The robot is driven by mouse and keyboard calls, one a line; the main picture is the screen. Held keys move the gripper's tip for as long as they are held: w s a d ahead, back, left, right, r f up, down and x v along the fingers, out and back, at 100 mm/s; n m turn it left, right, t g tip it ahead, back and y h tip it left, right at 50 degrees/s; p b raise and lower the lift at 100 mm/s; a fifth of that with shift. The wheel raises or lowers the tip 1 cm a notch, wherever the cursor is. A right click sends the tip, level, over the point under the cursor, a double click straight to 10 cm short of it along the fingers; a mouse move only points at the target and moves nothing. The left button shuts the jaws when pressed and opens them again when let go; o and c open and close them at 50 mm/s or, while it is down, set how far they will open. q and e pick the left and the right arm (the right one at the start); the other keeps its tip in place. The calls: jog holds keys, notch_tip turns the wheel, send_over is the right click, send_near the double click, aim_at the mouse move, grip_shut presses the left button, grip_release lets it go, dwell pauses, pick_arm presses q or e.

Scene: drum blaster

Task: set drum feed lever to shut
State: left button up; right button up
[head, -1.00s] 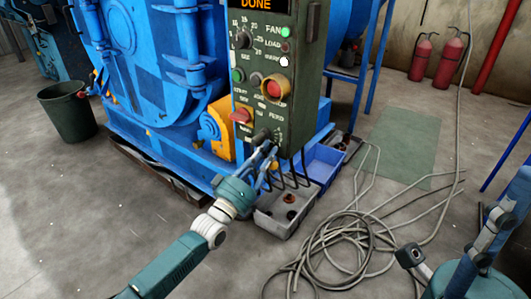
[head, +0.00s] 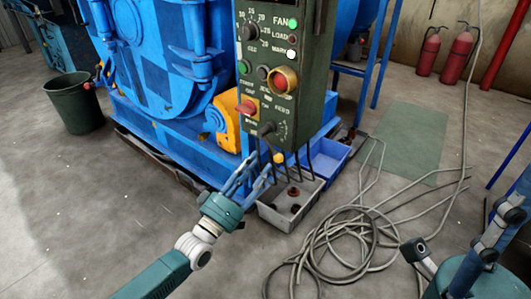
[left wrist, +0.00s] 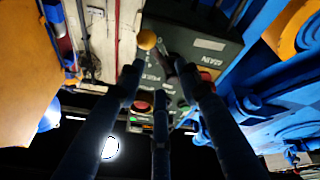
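The green control panel (head: 290,60) stands in front of the blue drum machine (head: 140,60). Near its bottom is the feed control, with a dark pivot (head: 268,129). A yellow ball knob (head: 279,157) shows just below it, at the panel's lower edge; it looks like the lever's end, pointing down. The knob also shows in the left wrist view (left wrist: 147,40). My left gripper (head: 261,165) is open, its fingers spread below and left of the knob, apparently not touching it. My right gripper (head: 490,240) is partly cut off at the lower right; its finger closure is unclear.
A grey tray (head: 268,217) and a blue bin (head: 330,165) sit on the floor below the panel. Dark cables hang from the panel. Coiled cable (head: 335,240) covers the floor to the right. A red knob (head: 247,106) sits above the feed control.

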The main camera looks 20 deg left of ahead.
pick_arm(q)
jog(key=v, duration=0.4)
dwell(0.3)
